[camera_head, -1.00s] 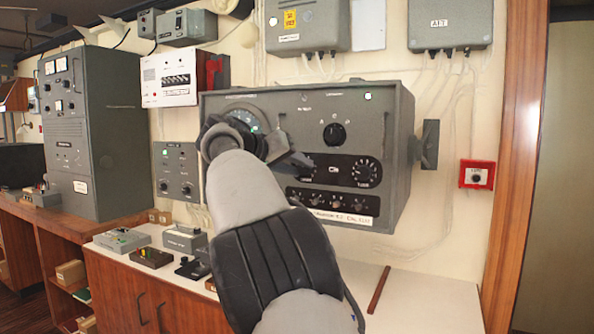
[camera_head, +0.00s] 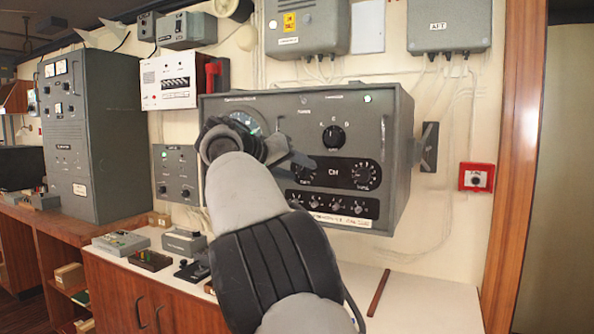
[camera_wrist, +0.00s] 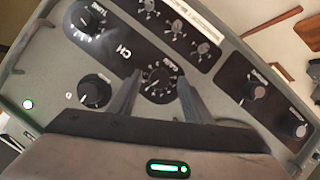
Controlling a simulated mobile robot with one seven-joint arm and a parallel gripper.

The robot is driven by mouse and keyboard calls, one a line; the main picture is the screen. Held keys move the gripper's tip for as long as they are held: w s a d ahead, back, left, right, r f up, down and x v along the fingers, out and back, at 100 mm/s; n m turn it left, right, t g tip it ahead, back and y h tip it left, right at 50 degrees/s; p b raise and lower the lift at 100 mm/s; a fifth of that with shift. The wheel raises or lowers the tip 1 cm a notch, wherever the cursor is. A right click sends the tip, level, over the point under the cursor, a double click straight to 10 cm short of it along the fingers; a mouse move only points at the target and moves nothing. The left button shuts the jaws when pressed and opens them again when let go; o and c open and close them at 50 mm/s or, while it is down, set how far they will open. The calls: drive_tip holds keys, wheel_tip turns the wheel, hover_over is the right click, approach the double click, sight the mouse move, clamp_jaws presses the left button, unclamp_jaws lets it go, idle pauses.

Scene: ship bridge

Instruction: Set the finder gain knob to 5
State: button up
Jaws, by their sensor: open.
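The grey finder cabinet (camera_head: 420,110) hangs on the wall. On its black CH plate are two dials. The left one, which looks like the gain knob (camera_head: 302,171), is partly hidden by my gripper (camera_head: 303,161) in the head view. In the wrist view, where the panel appears turned over, the gain knob (camera_wrist: 157,80) sits between the fingertips of my gripper (camera_wrist: 158,79). It has a pale scale around it. My gripper is open, with a finger on each side of the knob. I cannot tell whether they touch it. The pointer setting is too small to read.
The tune dial (camera_head: 365,174) is on the same plate, also in the wrist view (camera_wrist: 88,20). A larger selector knob (camera_head: 334,136) is above and shows close to one finger in the wrist view (camera_wrist: 94,91). Several small knobs (camera_head: 335,205) are below. The worktop (camera_head: 425,300) has free room.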

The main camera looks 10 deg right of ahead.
drive_tip(key=v, duration=1.7)
drive_tip(key=shift+r, duration=0.15)
drive_tip(key=shift+s, duration=0.1)
drive_tip(key=s+d+f+n+g+y, duration=0.1)
drive_tip(key=s+d+f+g+y, duration=0.15)
drive_tip(key=s+d+f, duration=0.45)
drive_tip(key=s+d+f+n+g+y, duration=0.1)
drive_tip(key=s+d+f+y, duration=0.2)
drive_tip(key=d+f, duration=0.35)
drive_tip(key=s+f+n+y, duration=0.1)
drive_tip(key=s+f+y, duration=0.2)
drive_tip(key=s+f, duration=0.7)
drive_tip(key=s+f+y, duration=0.2)
drive_tip(key=s+f, duration=0.5)
drive_tip(key=s, duration=0.7)
wheel_tip(320, 180, up, 15)
drive_tip(key=p, duration=1.5)
drive_tip(key=shift+a, duration=0.5)
